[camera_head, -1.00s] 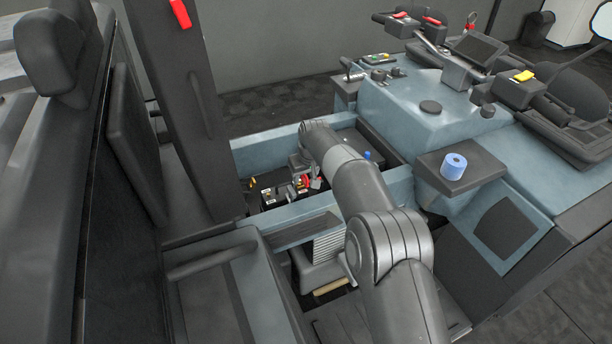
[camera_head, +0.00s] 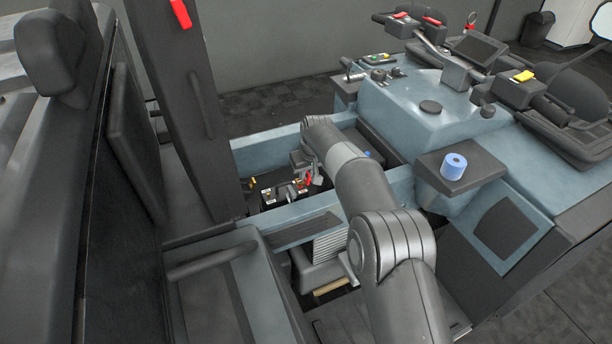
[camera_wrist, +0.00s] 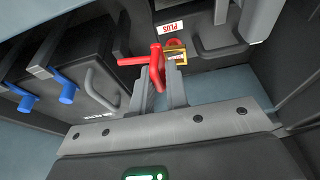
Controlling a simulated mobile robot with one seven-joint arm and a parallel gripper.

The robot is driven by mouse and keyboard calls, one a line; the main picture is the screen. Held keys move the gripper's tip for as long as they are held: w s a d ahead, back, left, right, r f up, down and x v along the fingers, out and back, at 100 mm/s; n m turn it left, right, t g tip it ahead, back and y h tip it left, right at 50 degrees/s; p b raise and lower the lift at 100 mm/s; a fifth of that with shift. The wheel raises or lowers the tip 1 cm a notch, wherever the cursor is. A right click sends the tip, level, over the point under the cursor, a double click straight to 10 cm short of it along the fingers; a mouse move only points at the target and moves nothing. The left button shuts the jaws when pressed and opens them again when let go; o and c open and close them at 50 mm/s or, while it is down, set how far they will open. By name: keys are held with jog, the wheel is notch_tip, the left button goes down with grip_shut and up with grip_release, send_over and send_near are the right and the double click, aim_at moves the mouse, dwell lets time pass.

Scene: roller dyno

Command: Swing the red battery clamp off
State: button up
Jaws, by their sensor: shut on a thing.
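The red battery clamp (camera_wrist: 157,66) is between the two fingertips of my gripper (camera_wrist: 157,83) in the wrist view. My gripper is shut on it. A red arm of the clamp sticks out to the left. A brass terminal piece (camera_wrist: 177,56) with a red part at its top sits just right of the clamp, below the PLUS label (camera_wrist: 171,27). I cannot tell whether clamp and brass piece touch. In the head view the red clamp (camera_head: 308,179) shows small beside the battery (camera_head: 270,201), in the open bay, partly hidden by my arm.
The bay's blue-grey front wall (camera_head: 375,190) stands close to my arm. Two blue-handled parts (camera_wrist: 68,92) are at the left in the wrist view. A blue roll (camera_head: 453,167) sits on a dark ledge to the right. A dark upright panel (camera_head: 185,100) stands left of the bay.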

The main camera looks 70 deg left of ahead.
jog(key=o, duration=0.6)
jog(key=shift+w+d+r, duration=0.1)
jog(key=shift+w+r, duration=0.25)
jog(key=shift+w, duration=0.5)
jog(key=shift+w+r, duration=0.3)
jog(key=shift+w, duration=0.5)
jog(key=o, duration=0.5)
jog(key=shift+w+r, duration=0.15)
jog(key=shift+w, duration=0.65)
jog(key=o, duration=0.8)
jog(key=shift+w+d, duration=0.1)
jog(key=shift+w, duration=1.05)
jog(key=shift+o, duration=0.5)
jog(key=shift+c, duration=0.3)
jog(key=shift+r, duration=0.95)
jog(key=c, duration=0.5)
jog(key=shift+s+a+r, duration=0.15)
jog(key=shift+a+r, duration=0.05)
jog(key=shift+r, duration=0.6)
jog(key=c, duration=0.3)
jog(key=shift+s+r, duration=0.15)
jog(key=shift+r, duration=1.75)
